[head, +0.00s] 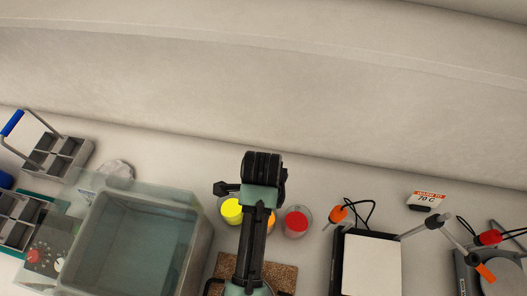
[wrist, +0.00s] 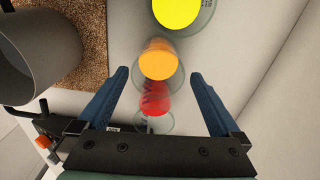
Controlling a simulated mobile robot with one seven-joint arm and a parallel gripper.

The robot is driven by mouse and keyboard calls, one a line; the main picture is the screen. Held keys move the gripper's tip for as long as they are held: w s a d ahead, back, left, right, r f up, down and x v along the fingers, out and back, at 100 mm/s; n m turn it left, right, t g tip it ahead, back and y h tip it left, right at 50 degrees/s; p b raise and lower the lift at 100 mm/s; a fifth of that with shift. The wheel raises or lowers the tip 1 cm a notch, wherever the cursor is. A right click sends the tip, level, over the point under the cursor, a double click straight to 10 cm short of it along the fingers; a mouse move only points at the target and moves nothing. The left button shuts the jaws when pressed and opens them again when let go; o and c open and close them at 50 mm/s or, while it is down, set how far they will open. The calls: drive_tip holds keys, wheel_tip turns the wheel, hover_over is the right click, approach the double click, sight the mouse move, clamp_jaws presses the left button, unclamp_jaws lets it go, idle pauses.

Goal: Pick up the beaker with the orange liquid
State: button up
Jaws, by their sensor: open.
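The beaker with the orange liquid (wrist: 159,60) is seen from above in the wrist view, upright, in the gap at the fingertips of my gripper (wrist: 160,75). The blue fingers are apart, one on each side of it, and I see no contact. In the head view my arm covers most of this beaker, and only a sliver of orange (head: 272,218) shows. My fingers are hidden there. A beaker with yellow liquid (wrist: 176,10) stands on one side of it. A beaker with red liquid (wrist: 155,100) stands on the other side, between my fingers in the picture.
A grey cylindrical vessel (wrist: 38,55) stands by the cork mat (wrist: 92,45) in the wrist view. In the head view a clear-walled bath (head: 140,250) is at left, and a white-topped plate device (head: 371,265) at right. The wall is behind.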

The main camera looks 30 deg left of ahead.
drive_tip(key=shift+s+d+f+p, duration=0.1)
drive_tip(key=shift+f+p, duration=0.7)
drive_tip(key=shift+f, duration=2.5)
drive_tip(key=shift+c, duration=0.2)
drive_tip(key=shift+r, duration=0.1)
drive_tip(key=c, duration=1.4)
drive_tip(key=shift+r, duration=0.2)
